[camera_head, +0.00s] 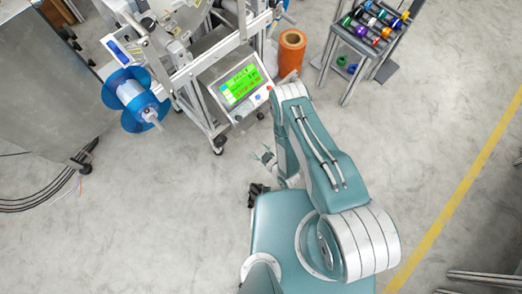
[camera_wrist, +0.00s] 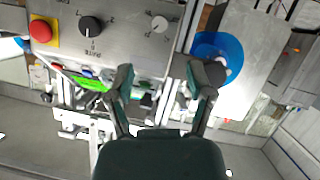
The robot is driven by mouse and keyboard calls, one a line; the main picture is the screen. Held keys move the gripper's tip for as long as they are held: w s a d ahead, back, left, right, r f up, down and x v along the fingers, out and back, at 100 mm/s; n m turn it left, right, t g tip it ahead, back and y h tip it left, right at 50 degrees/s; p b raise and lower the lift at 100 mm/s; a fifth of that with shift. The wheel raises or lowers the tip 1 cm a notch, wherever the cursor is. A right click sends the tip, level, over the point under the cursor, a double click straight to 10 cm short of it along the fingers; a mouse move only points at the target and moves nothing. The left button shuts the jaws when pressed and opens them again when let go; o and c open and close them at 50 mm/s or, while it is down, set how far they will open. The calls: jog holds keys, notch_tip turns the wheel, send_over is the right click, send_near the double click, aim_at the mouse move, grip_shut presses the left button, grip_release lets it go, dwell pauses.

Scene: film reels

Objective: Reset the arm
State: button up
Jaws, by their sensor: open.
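My gripper (camera_wrist: 165,90) shows in the wrist view with its two dark green fingers spread apart and nothing between them. In the head view my arm is folded, and my gripper (camera_head: 268,158) is small at the left of the arm, over bare floor. In the head view the machine's lit green screen (camera_head: 242,84) is above my gripper.
A blue film reel (camera_head: 135,98) hangs on the machine's left side; it also shows in the wrist view (camera_wrist: 222,52). An orange roll (camera_head: 291,52) stands right of the screen. A rack (camera_head: 350,42) holds several coloured spools. Floor beside my body is clear, with a yellow line (camera_head: 468,180) at right.

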jog(key=shift+s+d+r, duration=0.3)
jog(key=shift+s+d, duration=0.15)
jog(key=shift+s, duration=0.05)
